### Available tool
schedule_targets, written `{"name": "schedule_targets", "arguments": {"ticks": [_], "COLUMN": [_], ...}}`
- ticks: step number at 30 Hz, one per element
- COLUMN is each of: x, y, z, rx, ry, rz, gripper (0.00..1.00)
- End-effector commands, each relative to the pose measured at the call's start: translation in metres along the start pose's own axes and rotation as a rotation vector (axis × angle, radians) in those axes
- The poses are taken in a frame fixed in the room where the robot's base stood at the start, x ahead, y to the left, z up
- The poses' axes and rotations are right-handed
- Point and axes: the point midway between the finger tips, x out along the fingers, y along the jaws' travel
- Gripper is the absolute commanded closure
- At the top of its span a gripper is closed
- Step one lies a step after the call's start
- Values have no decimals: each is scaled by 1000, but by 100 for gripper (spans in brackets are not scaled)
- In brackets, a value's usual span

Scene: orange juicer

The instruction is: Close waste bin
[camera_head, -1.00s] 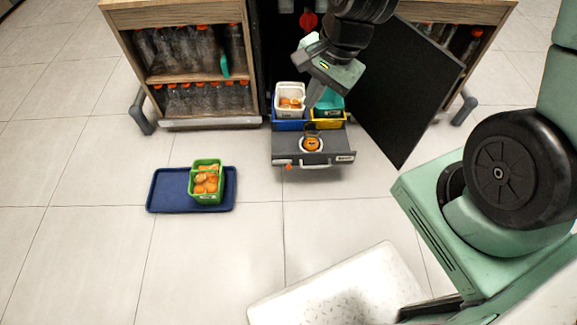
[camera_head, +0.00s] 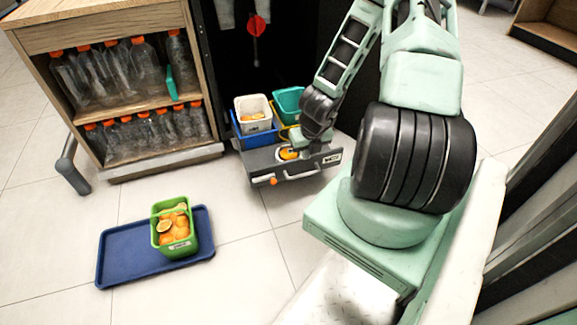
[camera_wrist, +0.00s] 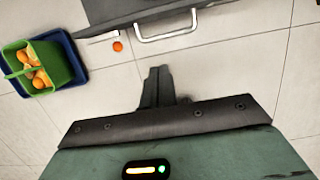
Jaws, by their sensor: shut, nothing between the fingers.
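The waste bin is a dark grey drawer (camera_head: 262,173) pulled out from the bottom of the black cabinet, with a bar handle on its front. In the wrist view the drawer front (camera_wrist: 110,12) is at the top, and its metal handle (camera_wrist: 166,36) points toward me. My gripper (camera_wrist: 158,72) is shut and empty, with its fingertips apart from the handle in the picture, a little below it. In the head view my black wrist hides part of the drawer, and the fingertips cannot be made out.
A white bin (camera_head: 253,116), a blue bin (camera_head: 247,140) and a teal bin (camera_head: 288,103) stand behind the drawer front. A green basket of oranges (camera_head: 174,229) sits on a blue tray (camera_head: 118,252) on the floor. A wooden bottle shelf (camera_head: 140,103) stands left.

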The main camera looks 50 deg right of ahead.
Motion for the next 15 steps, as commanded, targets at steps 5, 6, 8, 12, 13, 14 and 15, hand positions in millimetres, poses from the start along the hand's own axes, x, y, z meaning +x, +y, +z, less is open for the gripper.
{"name": "schedule_targets", "arguments": {"ticks": [5, 6, 8, 12, 13, 14, 15], "x": [26, 34, 47, 77, 83, 89, 97], "y": [0, 0, 1, 1, 1, 1, 1], "z": [-2, -2, -2, -2, -2, -2, -2], "rx": [0, -1, -2, -4, -4, -4, -5], "ry": [2, 1, 2, 1, 1, 1, 2], "rz": [1, 1, 2, 2, 2, 2, 2], "gripper": [100, 100, 100, 100, 100, 100, 100]}}
